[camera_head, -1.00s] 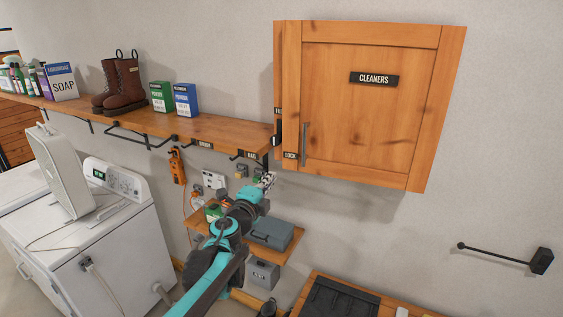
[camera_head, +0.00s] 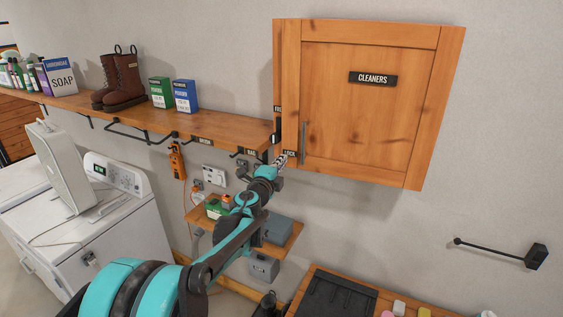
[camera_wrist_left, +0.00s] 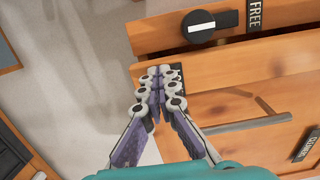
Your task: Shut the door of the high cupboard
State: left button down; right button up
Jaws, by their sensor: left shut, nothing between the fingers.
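The wooden high cupboard (camera_head: 288,60) hangs on the wall at the upper right of the head view. Its door (camera_head: 365,120) lies over the front, with a CLEANERS sign and an upright bar handle (camera_head: 304,143); I cannot tell whether a small gap remains. A black knob (camera_wrist_left: 210,25) sits on the left strip, its white mark on the end away from the FREE label (camera_wrist_left: 255,14). My right gripper is out of view.
A wall shelf (camera_head: 225,127) with boots and boxes ends just left of the cupboard. Below are a small shelf (camera_head: 285,240) with a grey case and a white washing machine (camera_head: 90,225). A black wall bracket (camera_head: 500,252) is at the right; the wall between is bare.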

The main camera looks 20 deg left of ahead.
aim_at(287, 153)
pick_arm(q)
jog(key=w+h, duration=0.1)
jog(key=w, duration=0.1)
jog(key=w+m+h, duration=0.1)
jog(key=w, duration=0.2)
jog(key=shift+w+d+m+h+b, duration=0.1)
jog(key=shift+w+m+h+b, duration=0.2)
jog(key=shift+b, duration=0.1)
jog(key=shift+s+r, duration=0.2)
jog(key=shift+r, duration=0.05)
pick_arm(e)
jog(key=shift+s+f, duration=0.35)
pick_arm(q)
jog(key=shift+d+f, duration=0.1)
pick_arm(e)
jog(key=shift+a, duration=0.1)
